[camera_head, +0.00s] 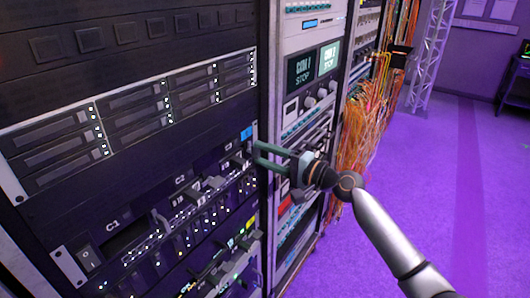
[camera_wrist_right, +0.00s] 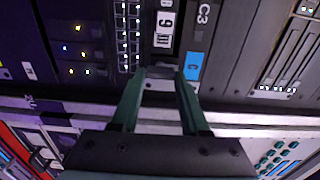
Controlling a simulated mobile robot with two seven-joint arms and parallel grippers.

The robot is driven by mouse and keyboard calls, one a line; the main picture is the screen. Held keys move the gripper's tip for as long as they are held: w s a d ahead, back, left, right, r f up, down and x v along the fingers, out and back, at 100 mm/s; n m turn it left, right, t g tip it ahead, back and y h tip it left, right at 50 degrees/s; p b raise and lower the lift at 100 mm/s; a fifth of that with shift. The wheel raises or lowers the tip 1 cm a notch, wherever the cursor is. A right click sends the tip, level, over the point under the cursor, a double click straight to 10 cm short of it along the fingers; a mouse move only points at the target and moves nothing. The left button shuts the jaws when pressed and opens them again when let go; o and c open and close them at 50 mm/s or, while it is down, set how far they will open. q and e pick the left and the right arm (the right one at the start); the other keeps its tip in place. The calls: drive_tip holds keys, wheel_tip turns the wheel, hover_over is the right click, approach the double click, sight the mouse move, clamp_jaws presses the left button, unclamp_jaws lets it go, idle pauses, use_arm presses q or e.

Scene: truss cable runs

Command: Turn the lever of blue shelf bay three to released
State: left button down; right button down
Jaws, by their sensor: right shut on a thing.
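The blue shelf bay three shows at the right end of a dark rack row, with a "C3" label (camera_wrist_right: 204,12) and a blue "C" tag (camera_wrist_right: 193,66) in the right wrist view. The blue tag (camera_head: 246,133) also shows in the head view. My right gripper (camera_head: 257,151) reaches in from the right to this end of the row. In the right wrist view its green fingers (camera_wrist_right: 161,76) are shut on a small grey lever (camera_wrist_right: 161,72) beside the blue tag. The fingers hide much of the lever, so its exact angle is unclear. My left gripper is out of view.
Bays C1 (camera_head: 112,224) and C2 (camera_head: 181,180) lie to the left in the same row. The purple floor (camera_head: 460,190) at right is open.

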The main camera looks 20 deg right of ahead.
idle(0.4)
drive_tip(key=shift+c, duration=2)
unclamp_jaws()
drive_tip(key=shift+s, duration=0.1)
drive_tip(key=b+v, duration=0.3)
drive_tip(key=v, duration=0.9)
drive_tip(key=shift+d, duration=0.2)
drive_tip(key=shift+s, duration=0.1)
